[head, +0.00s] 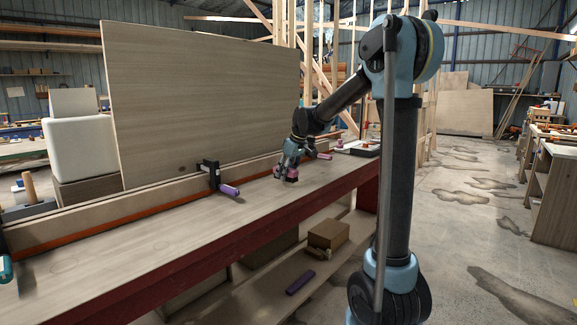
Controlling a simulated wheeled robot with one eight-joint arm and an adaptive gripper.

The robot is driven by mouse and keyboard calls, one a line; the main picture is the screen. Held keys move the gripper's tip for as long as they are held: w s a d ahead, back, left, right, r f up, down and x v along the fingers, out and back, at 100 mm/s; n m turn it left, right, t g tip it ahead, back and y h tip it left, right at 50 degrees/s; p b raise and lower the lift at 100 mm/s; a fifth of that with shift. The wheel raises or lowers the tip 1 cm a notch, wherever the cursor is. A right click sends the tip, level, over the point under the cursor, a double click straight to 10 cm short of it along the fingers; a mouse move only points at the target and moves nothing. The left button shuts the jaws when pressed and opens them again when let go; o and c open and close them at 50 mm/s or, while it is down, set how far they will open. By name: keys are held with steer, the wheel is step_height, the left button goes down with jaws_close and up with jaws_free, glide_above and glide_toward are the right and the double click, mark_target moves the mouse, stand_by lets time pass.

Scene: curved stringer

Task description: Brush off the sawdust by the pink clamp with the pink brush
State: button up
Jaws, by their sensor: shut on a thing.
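My gripper (288,168) is low over the far part of the long wooden workbench (170,245). It is shut on the pink brush (291,178), which shows as a small pink and dark piece at the bench top. Whether the bristles touch the wood is too small to tell. The pink clamp (325,156) is just beyond and to the right of my gripper, its handle pointing toward the bench's front. My arm hides part of the clamp's surroundings. I cannot make out sawdust by the pink clamp.
A purple-handled clamp (229,190) stands left of my gripper. A teal clamp (5,268) is at the left edge. A tall wooden panel (205,100) stands behind the bench. A dark tray (362,149) lies at the far end. The near bench top is mostly clear.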

steer(key=shift+r, duration=2.1)
